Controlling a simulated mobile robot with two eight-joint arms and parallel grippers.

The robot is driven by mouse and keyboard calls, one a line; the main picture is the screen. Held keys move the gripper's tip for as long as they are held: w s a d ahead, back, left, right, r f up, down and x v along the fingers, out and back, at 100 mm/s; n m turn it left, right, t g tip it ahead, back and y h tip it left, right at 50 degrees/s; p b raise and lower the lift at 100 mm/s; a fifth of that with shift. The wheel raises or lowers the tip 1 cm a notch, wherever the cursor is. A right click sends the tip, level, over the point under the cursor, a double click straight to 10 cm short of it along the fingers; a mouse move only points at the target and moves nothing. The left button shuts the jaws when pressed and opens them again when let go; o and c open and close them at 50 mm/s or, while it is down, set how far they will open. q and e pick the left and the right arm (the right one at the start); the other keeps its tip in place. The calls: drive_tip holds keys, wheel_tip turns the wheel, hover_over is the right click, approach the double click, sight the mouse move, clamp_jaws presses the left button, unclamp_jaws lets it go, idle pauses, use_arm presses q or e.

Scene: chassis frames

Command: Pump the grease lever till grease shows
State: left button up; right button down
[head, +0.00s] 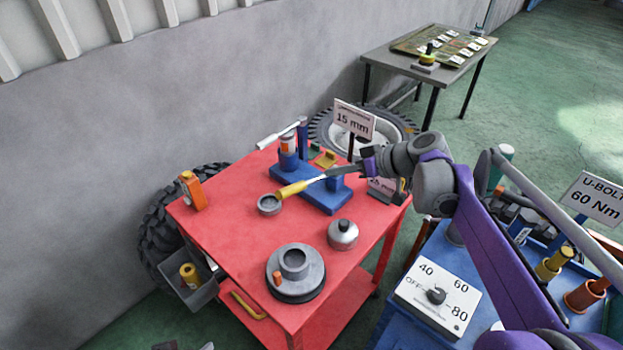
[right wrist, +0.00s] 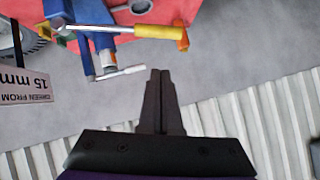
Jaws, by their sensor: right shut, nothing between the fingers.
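A blue pump stand (head: 318,196) sits on the red cart top, with a lever that has a silver rod and a yellow handle (head: 291,190). The yellow handle also shows in the right wrist view (right wrist: 158,31). A silver bar (head: 278,135) sticks out at the stand's back left and shows in the right wrist view (right wrist: 120,73). A small grey cup (head: 269,205) stands below the yellow handle; its inside is too small to read. My right gripper (head: 333,172) is shut and empty, apart from the handle and bar in the wrist view.
A "15 mm" sign (head: 354,121) stands behind the stand. A silver pot (head: 342,234), a dark round hub (head: 296,287) and an orange block (head: 193,191) stand on the cart. A blue bench with a dial panel (head: 437,296) is at right.

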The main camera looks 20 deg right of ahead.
drive_tip(key=shift+w+d+r, duration=0.3)
drive_tip(key=shift+w+r, duration=0.05)
drive_tip(key=shift+a+f, duration=0.1)
drive_tip(key=s+f+x, duration=0.1)
drive_tip(key=f+x, duration=0.1)
drive_tip(key=x, duration=1)
drive_tip(key=shift+f, duration=0.2)
drive_tip(key=shift+s+a, duration=0.1)
